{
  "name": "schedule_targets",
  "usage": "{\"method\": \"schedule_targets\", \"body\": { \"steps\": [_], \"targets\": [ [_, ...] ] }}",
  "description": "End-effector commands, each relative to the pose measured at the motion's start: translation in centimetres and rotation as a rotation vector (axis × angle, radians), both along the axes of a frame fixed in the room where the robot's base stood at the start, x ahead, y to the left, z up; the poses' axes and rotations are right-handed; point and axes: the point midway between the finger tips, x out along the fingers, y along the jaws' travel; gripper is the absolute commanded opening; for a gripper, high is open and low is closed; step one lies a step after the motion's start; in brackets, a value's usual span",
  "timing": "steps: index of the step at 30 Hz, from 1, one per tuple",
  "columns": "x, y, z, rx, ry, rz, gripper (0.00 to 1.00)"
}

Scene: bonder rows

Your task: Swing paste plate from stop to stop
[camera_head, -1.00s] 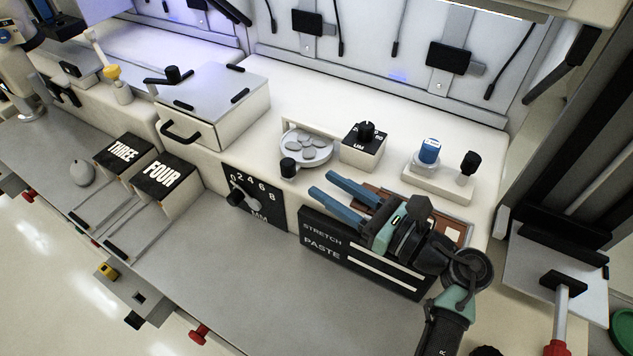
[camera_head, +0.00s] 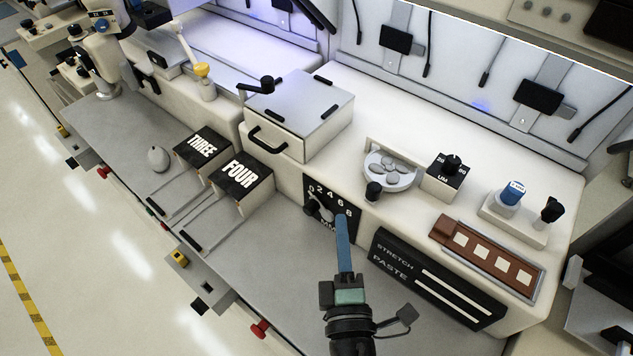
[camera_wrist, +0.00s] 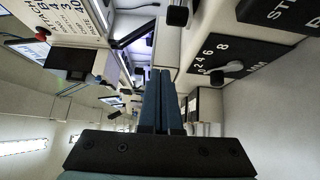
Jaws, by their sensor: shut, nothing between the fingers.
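The paste plate looks to be the round grey plate (camera_head: 390,170) with several flat discs on it, set on the white bench ledge. A black knob (camera_head: 373,191) stands at its front edge. My gripper (camera_head: 342,217) is shut and empty, its blue fingers together in front of the black dial panel (camera_head: 349,222), below and left of the plate. In the wrist view the closed fingers (camera_wrist: 161,72) point up the picture, with the dial knob (camera_wrist: 235,67) to their right. A black knob (camera_wrist: 177,15), probably the plate's, shows above the fingertips.
A lidded white box (camera_head: 297,115) stands left of the plate, and a UM knob block (camera_head: 446,176) to its right. A brown tray with pale squares (camera_head: 449,229) lies farther right. Boxes THREE (camera_head: 203,147) and FOUR (camera_head: 240,178) stand left. The grey worktop (camera_head: 265,235) is mostly clear.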

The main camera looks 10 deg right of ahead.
Motion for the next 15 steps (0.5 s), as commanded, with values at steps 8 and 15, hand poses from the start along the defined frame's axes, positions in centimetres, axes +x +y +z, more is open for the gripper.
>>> {"method": "schedule_targets", "body": {
  "steps": [8, 15],
  "targets": [
    [0.1, -0.5, -1.0, 0.019, 0.033, -0.022, 0.0],
    [3.9, -1.3, -0.9, 0.016, 0.032, -0.022, 0.0]
  ]
}}
